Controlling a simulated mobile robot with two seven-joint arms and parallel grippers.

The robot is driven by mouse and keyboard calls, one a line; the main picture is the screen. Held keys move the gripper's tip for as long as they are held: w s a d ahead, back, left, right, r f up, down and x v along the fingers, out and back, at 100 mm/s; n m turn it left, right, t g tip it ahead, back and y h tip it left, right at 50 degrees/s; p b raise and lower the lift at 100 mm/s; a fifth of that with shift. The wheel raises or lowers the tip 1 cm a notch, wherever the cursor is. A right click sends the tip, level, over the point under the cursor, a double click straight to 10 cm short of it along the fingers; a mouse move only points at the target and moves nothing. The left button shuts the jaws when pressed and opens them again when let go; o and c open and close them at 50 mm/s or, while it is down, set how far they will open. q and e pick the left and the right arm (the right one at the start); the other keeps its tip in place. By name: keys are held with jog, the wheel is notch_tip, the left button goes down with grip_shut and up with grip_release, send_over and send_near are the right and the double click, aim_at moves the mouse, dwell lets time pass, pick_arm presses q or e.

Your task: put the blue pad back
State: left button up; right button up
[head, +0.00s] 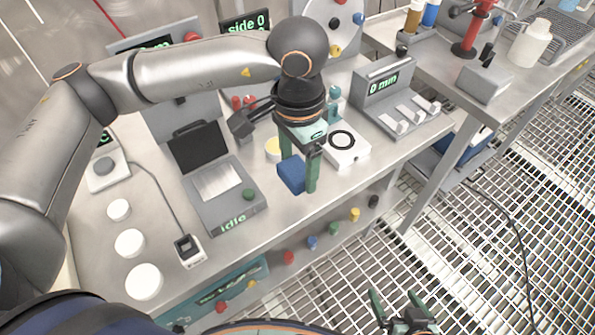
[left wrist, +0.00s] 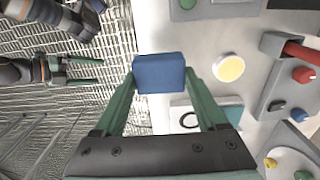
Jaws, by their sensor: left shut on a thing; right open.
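The blue pad (head: 292,174) is a small blue block. My left gripper (head: 308,172) is shut on it and holds it above the front part of the steel bench. In the left wrist view the pad (left wrist: 159,73) sits between the two green fingertips (left wrist: 160,80). My right gripper (head: 402,304) is open and empty, low at the bottom of the head view, over the grated floor. It also shows in the left wrist view (left wrist: 85,71) at the left. I cannot tell which spot is the pad's place.
A white box with a black ring (head: 345,148) stands just right of my left gripper. A yellow disc (head: 273,149) lies behind the pad. A grey device reading "Idle" (head: 222,190) stands to the left. Coloured knobs (head: 333,228) line the bench front.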

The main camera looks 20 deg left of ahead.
aim_at(297, 165)
pick_arm(q)
jog(key=w+f, duration=0.1)
jog(key=f, duration=0.1)
jog(key=w+a+f, duration=0.1)
jog(key=w+f, duration=0.1)
jog(key=shift+f, duration=0.1)
jog(key=shift+w+a+f, duration=0.1)
jog(key=shift+w+f, duration=0.1)
jog(key=shift+f, duration=1.5)
jog(key=shift+f, duration=0.2)
jog(key=o, duration=1.1)
jog(key=shift+r, duration=0.1)
jog(key=shift+o, duration=0.2)
notch_tip(297, 165, up, 12)
jog(key=shift+r, duration=0.2)
